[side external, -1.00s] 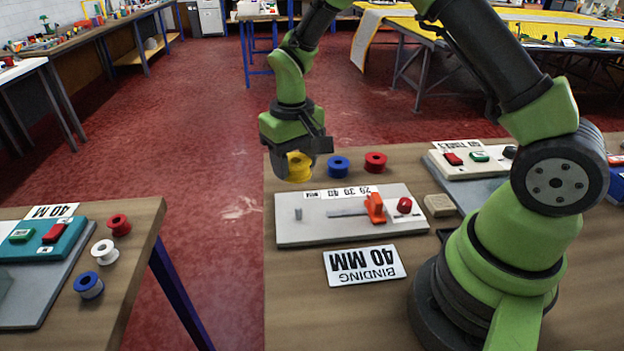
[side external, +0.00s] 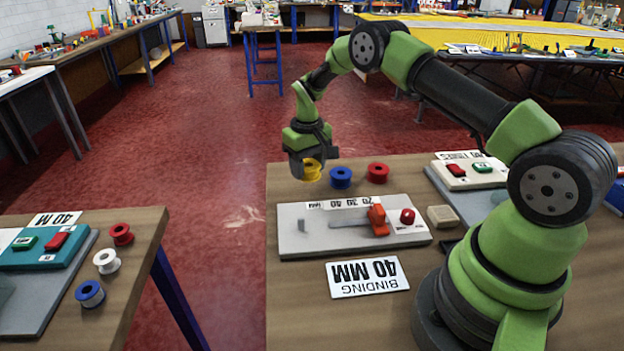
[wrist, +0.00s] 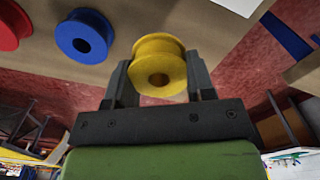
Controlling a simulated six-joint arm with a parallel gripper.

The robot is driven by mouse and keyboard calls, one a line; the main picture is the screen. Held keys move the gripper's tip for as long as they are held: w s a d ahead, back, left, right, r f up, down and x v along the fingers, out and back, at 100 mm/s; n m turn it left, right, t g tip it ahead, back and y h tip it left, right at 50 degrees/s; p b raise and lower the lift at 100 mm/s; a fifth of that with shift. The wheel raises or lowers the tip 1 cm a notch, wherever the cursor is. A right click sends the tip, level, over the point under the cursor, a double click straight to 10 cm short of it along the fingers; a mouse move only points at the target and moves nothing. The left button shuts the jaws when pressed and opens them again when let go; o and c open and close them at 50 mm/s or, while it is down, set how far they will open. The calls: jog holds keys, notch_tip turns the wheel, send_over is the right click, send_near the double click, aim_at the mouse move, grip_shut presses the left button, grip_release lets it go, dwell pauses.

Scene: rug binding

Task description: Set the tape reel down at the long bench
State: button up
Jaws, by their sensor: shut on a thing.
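A yellow tape reel (side external: 312,172) is held in my gripper (side external: 310,163). The wrist view shows the yellow reel (wrist: 158,62) clamped between the two dark fingers, its hole facing the camera. The reel is near the far edge of the closest bench (side external: 300,310), left of a blue reel (side external: 340,178) and a red reel (side external: 378,173) standing there. Its exact height and whether it is past that edge I cannot tell. A long wooden bench (side external: 100,42) runs along the left wall, far from my gripper.
A grey board (side external: 300,245) with an orange slider and a "BINDING 40 MM" card (side external: 367,277) lie on the closest bench. Another bench (side external: 140,235) at lower left carries red, white and blue reels. Open red floor (side external: 215,150) lies between the benches.

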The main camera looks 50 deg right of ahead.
aim_at(308, 190)
jog(key=shift+f, duration=1.95)
jog(key=shift+f, duration=0.15)
jog(key=o, duration=0.9)
